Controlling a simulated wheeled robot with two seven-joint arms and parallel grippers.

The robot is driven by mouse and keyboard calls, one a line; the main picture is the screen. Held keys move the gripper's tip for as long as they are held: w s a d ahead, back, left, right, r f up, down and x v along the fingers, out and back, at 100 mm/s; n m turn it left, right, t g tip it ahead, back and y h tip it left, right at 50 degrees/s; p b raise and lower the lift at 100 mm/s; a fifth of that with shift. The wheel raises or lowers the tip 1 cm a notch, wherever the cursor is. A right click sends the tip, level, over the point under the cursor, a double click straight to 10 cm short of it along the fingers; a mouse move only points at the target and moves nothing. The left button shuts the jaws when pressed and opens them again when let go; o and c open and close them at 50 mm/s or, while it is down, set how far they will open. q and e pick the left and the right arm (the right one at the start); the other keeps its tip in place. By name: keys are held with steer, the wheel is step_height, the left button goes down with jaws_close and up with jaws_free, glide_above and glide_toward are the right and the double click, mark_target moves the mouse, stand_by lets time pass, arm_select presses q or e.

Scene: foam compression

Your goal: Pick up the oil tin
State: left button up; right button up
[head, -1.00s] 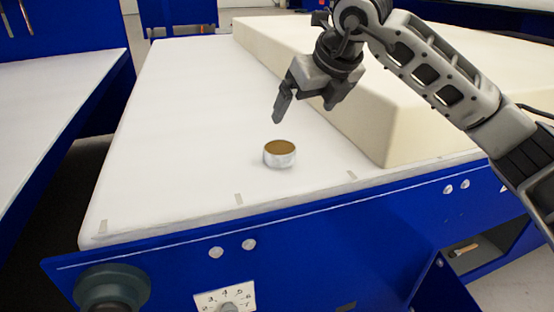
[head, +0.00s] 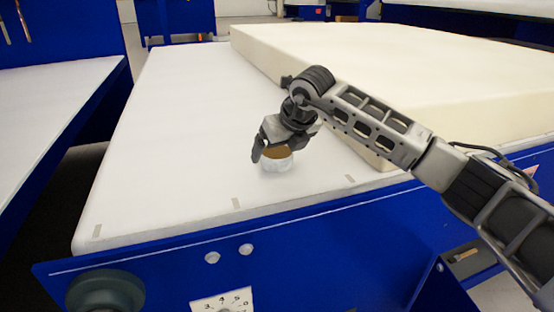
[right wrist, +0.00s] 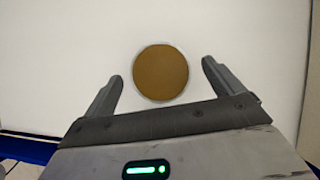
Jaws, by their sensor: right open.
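The oil tin (head: 278,164) is a short round tin with a brown top and a pale silvery side. It stands upright on the white table top (head: 165,150), near its front edge. My right gripper (head: 272,156) is over the tin in the head view and hides part of its top. In the right wrist view, the tin's brown top (right wrist: 160,73) lies between the two open fingers (right wrist: 160,85), with a gap on each side. My left gripper is not in view.
A thick cream foam block (head: 370,60) lies on the table behind and right of the tin. The blue front panel (head: 330,250) has a dark round knob (head: 105,290) and a dial. The table top left of the tin is clear. Another white table (head: 50,110) stands at left.

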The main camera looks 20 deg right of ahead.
steer(key=shift+w+f, duration=0.2)
steer(key=shift+f, duration=0.1)
steer(key=c, duration=1.2)
steer(key=shift+r, duration=0.1)
steer(key=shift+c, duration=0.5)
steer(key=shift+r, duration=0.1)
